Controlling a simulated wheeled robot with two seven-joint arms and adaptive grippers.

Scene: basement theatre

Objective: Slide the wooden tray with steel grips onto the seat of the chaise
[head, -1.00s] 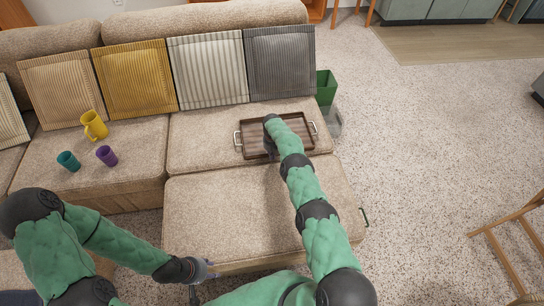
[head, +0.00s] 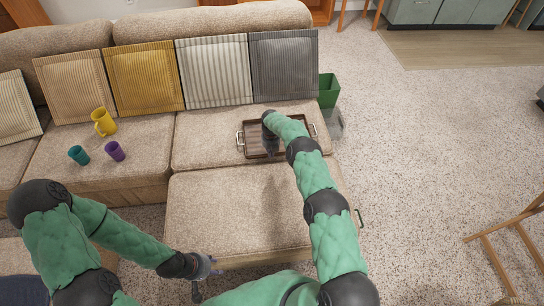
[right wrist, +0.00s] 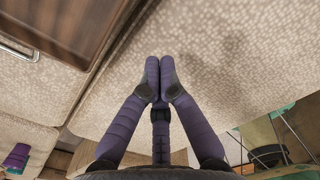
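The wooden tray (head: 247,155) with steel grips lies flat on the rear sofa seat, in front of the grey cushion. Its dark corner and one steel grip show in the right wrist view (right wrist: 60,25). The chaise seat (head: 225,210) extends toward me in front of that seat and is bare. My right gripper (right wrist: 159,62) has its fingertips together with nothing between them, apart from the tray in its wrist view. In the head view, it overlaps the tray and my arm covers part of the tray. My left gripper (head: 205,278) is open and empty near the chaise's front edge.
Several striped cushions line the backrest. A green bin (head: 328,90) stands right of the sofa. A wooden chair (head: 505,245) stands at far right.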

